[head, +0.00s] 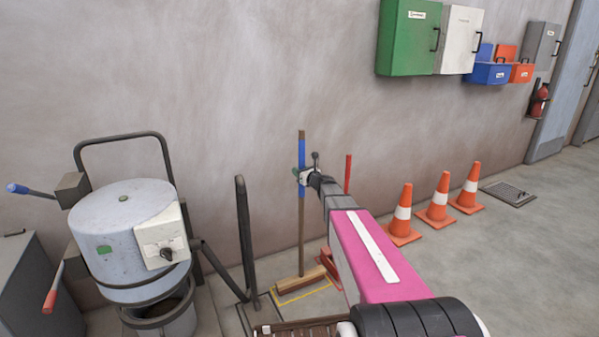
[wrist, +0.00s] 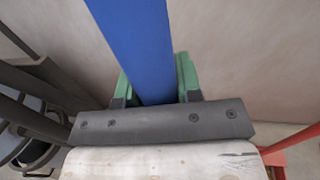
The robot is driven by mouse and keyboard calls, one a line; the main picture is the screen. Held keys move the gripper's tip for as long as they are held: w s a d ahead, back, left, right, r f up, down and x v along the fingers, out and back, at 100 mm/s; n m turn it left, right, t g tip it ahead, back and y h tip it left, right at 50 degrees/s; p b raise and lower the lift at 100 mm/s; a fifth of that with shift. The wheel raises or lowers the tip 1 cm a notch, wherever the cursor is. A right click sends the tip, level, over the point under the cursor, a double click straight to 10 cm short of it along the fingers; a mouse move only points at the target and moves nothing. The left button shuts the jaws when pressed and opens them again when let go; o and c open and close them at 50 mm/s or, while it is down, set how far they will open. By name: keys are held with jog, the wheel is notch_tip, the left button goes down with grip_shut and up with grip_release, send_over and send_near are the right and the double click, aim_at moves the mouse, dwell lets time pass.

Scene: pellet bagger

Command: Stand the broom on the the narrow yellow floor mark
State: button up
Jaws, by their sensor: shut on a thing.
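The broom (head: 301,222) stands about upright near the wall, with a blue grip on its upper handle and a wooden head at floor level. My gripper (head: 301,175) is shut on the blue part of the handle. In the wrist view the green fingers (wrist: 157,80) sit on both sides of the blue handle (wrist: 140,45). The narrow yellow floor mark (head: 304,294) shows as a thin line in front of the broom head. The head hides part of the mark, and I cannot tell whether it rests on the floor or just above it.
A red upright tool (head: 347,174) stands just right of the broom. A dark bent-bar stand (head: 245,240) and a grey drum machine (head: 125,225) are to the left. Several orange cones, including one (head: 402,218), line the wall at right. The floor at far right is open.

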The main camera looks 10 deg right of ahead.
jog(key=shift+f, duration=0.5)
dwell(0.3)
jog(key=o, duration=1.8)
jog(key=shift+s, duration=0.1)
jog(key=v, duration=1.6)
dwell(1.7)
